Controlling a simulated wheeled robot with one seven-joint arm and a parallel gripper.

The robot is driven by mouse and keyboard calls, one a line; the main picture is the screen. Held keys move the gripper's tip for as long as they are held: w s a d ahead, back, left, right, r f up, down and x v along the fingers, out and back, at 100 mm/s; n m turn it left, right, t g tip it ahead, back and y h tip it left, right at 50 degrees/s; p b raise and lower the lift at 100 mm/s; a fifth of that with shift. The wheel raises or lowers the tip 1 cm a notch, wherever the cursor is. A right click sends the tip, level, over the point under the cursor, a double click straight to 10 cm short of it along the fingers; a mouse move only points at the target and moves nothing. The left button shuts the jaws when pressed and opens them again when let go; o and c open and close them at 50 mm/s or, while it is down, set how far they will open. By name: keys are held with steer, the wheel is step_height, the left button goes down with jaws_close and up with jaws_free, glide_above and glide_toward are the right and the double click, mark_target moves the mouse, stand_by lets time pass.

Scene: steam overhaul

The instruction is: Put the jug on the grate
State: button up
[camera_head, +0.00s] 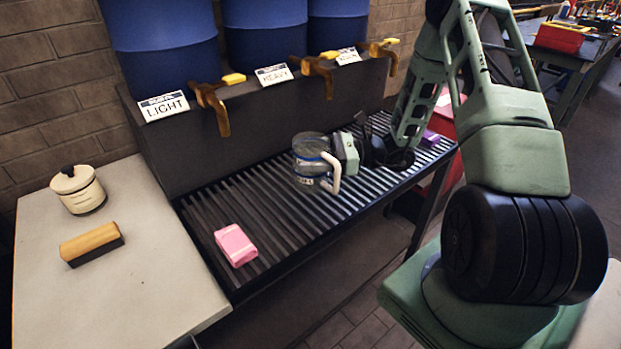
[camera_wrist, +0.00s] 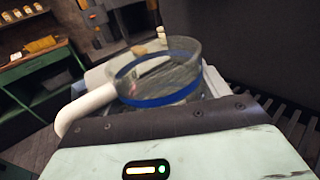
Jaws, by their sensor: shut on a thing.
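The jug (camera_head: 309,158) is clear with a blue band and a white handle. In the head view it is held at my gripper (camera_head: 338,160), over the middle of the slatted grate (camera_head: 280,207). My gripper is shut on the jug. In the wrist view the jug (camera_wrist: 158,75) stands beyond the gripper's edge, with its handle to the left. I cannot tell whether the jug's base touches the grate or hangs a little above it.
A pink block (camera_head: 235,245) lies on the grate's near left part, and a purple one (camera_head: 430,139) at its right end. Blue barrels with taps (camera_head: 215,104) stand behind. The left counter (camera_head: 130,290) holds a lidded pot (camera_head: 78,190) and a wooden brush (camera_head: 91,244).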

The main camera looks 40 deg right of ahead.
mark_target(310, 173)
steer(key=shift+f, duration=2.5)
steer(key=shift+f, duration=0.2)
steer(key=o, duration=1.1)
